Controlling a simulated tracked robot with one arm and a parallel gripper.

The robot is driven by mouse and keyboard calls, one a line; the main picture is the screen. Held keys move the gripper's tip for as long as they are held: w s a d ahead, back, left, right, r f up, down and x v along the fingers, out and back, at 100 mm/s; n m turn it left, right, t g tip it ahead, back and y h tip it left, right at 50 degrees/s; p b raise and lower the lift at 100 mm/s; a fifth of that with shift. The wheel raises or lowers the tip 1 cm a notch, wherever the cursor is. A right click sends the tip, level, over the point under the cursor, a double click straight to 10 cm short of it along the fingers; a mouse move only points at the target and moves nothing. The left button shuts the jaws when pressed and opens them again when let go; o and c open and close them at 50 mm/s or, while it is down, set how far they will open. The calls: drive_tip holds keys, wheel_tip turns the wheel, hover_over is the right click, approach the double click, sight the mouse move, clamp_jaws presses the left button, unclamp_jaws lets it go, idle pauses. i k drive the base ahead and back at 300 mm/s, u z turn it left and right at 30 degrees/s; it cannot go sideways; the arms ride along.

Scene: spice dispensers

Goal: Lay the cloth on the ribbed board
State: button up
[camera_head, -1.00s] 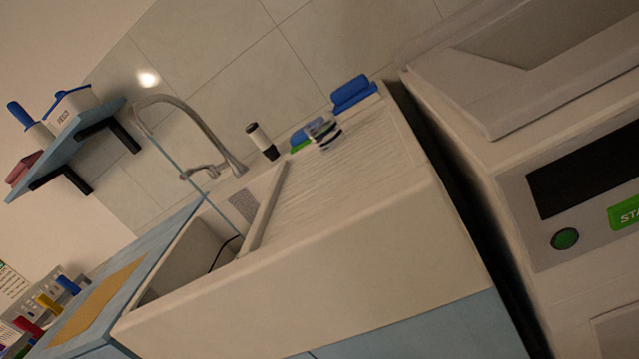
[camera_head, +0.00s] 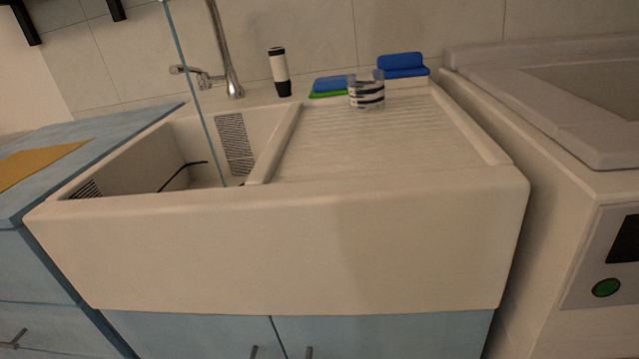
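The ribbed board (camera_head: 385,140) is the pale grooved surface at the right of the white sink. It is bare apart from a small clear cup with dark bands (camera_head: 367,95) at its back edge. I cannot tell for sure which thing is the cloth. A folded-looking blue item (camera_head: 402,65) lies behind the board at the back right. A blue and green item (camera_head: 330,86) lies to the left of the cup. A flat orange-tan sheet (camera_head: 38,163) lies on the blue counter at the left. My gripper is not in view.
The sink basin (camera_head: 133,168) is left of the board, with a metal tap (camera_head: 222,60) behind it. A thin bluish upright line (camera_head: 190,75) crosses in front of the tap. A white bottle with black ends (camera_head: 279,70) stands behind. A white machine (camera_head: 590,190) stands right.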

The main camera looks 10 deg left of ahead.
sight(373, 150)
drive_tip(key=i, duration=1.45)
drive_tip(key=z, duration=0.05)
